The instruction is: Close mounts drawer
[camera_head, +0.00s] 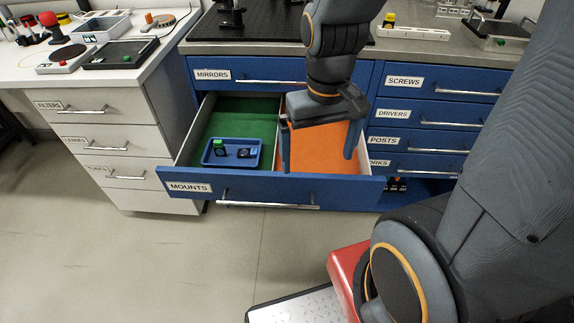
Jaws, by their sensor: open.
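The blue mounts drawer (246,188), with a "MOUNTS" label and a silver handle, is pulled out from the blue cabinet. Its left compartment has a green floor and holds a small blue tray (232,163) with small mounts in it. Its right compartment has an orange floor. My gripper (318,165) is open, with its fingers pointing down over the orange right compartment, just behind the front panel. I cannot tell whether the fingers touch the drawer. No object shows between the fingers.
The mirrors drawer (245,81) above is shut. The screws, drivers and posts drawers on the right look shut. The grey drawer unit (107,143) stands at the left under a white bench. The floor (150,265) in front of the drawer is clear at the left.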

